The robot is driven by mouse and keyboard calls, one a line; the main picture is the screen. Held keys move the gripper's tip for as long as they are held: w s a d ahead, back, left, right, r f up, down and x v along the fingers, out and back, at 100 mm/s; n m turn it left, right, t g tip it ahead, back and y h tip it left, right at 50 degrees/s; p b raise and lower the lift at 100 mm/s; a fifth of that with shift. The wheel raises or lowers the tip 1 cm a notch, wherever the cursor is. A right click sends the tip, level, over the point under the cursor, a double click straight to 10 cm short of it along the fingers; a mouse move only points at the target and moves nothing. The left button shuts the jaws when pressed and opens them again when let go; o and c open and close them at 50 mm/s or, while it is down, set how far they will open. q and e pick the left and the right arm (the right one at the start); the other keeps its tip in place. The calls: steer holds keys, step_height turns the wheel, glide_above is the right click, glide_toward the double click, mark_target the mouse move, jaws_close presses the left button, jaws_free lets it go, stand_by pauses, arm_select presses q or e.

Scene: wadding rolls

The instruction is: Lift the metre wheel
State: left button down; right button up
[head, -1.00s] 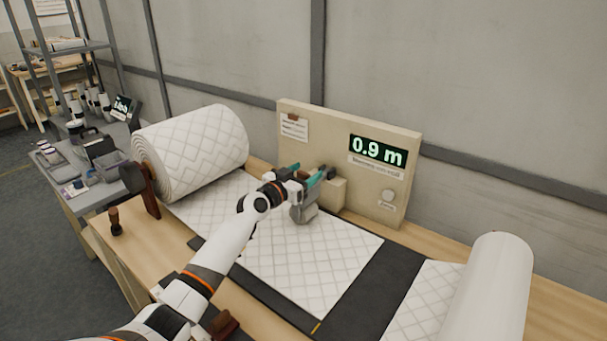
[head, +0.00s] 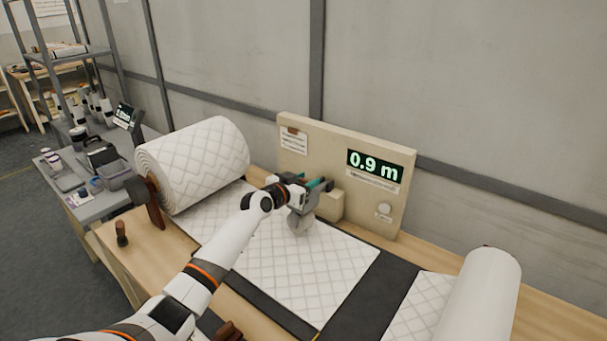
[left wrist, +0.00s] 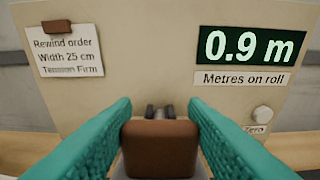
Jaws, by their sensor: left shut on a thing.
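The metre wheel (head: 299,221) is a grey wheel under a small housing in front of the meter board (head: 338,205). It stands over the white quilted wadding, at its far edge; I cannot tell whether it touches the wadding. My left gripper (head: 314,185), with teal fingers, is at the top of the wheel's arm. In the left wrist view the teal fingers lie on either side of a brown block-shaped handle (left wrist: 160,148), and they are shut on it. The board's display (head: 375,165) reads 0.9 m. My right gripper is not in view.
A large quilted wadding roll (head: 195,163) sits on a stand at the left of the bench. A white roll (head: 480,300) lies at the right. A dark strip (head: 365,300) crosses the bench between wadding pieces. A brown-handled tool (head: 122,234) stands at the left edge.

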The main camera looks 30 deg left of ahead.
arm_select(q)
steer(key=w+r+g+p, duration=0.1)
steer(key=p, duration=0.1)
steer(key=r+g+p, duration=0.1)
steer(key=r+p, duration=0.1)
steer(key=p, duration=0.1)
steer(key=shift+w+r, duration=0.1)
steer(key=shift+w, duration=0.3)
steer(key=w+g, duration=0.1)
steer(key=w+r+g+p, duration=0.1)
steer(key=g, duration=0.1)
steer(key=shift+w+d, duration=0.15)
steer(key=shift+d, duration=0.05)
steer(key=shift+w+r+g+y, duration=0.2)
steer(key=shift+w+g+y, duration=0.1)
steer(key=shift+w+g, duration=0.3)
steer(key=shift+w+g+b, duration=0.3)
steer(key=shift+w+g, duration=0.1)
steer(key=shift+w, duration=0.05)
steer(key=shift+w+d+r, duration=0.1)
steer(key=shift+w+r, duration=0.35)
steer(key=shift+w, duration=0.15)
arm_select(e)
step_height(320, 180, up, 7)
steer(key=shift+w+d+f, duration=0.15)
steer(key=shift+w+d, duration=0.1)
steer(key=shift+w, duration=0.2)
